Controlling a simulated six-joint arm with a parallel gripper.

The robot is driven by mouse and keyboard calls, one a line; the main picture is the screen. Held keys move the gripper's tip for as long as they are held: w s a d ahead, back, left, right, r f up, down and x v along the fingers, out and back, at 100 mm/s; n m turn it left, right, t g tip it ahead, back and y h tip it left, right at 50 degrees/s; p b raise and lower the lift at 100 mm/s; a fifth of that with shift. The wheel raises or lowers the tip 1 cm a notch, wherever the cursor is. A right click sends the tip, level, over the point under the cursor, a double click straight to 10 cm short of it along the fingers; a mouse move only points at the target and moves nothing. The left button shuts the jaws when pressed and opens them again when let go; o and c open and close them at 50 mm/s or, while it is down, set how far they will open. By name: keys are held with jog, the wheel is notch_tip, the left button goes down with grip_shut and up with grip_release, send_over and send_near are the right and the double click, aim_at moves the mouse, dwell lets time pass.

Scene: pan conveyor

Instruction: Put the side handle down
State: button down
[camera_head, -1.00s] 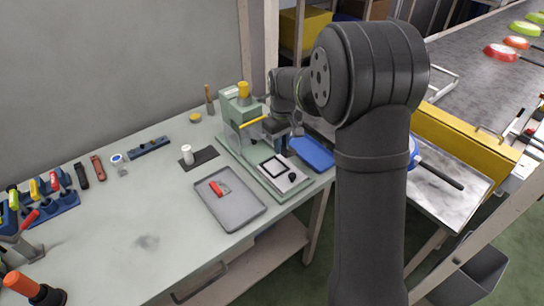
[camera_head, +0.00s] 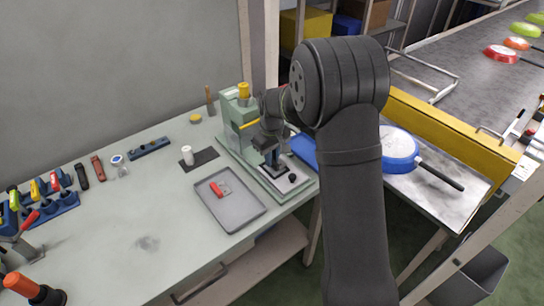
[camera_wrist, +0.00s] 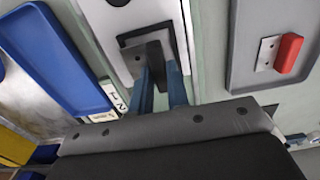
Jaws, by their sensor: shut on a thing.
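My gripper (camera_head: 273,166) is over the sliding plate at the front of the green press (camera_head: 240,112). In the wrist view my gripper (camera_wrist: 162,82) has its two bluish fingers shut on a small black piece, which I take for the side handle (camera_wrist: 155,58). It is over the dark square recess (camera_wrist: 130,40) on the pale plate; I cannot tell whether it touches. In the head view the piece is too small and covered to make out. A grey tray (camera_head: 240,216) left of the plate holds a red piece (camera_head: 216,188) with a metal plate.
A blue tray (camera_wrist: 45,60) lies close beside the press plate. A blue pan (camera_head: 398,146) with a black handle rests on the right-hand table by a yellow barrier (camera_head: 450,130). Tools stand at the bench's far left; the bench left of the grey tray is mostly clear.

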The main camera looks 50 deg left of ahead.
jog(key=shift+f, duration=0.45)
jog(key=c, duration=1.4)
grip_release()
notch_tip(320, 180, up, 13)
jog(key=shift+r, duration=0.15)
notch_tip(320, 180, down, 13)
jog(key=shift+f, duration=0.2)
jog(key=shift+r, duration=0.35)
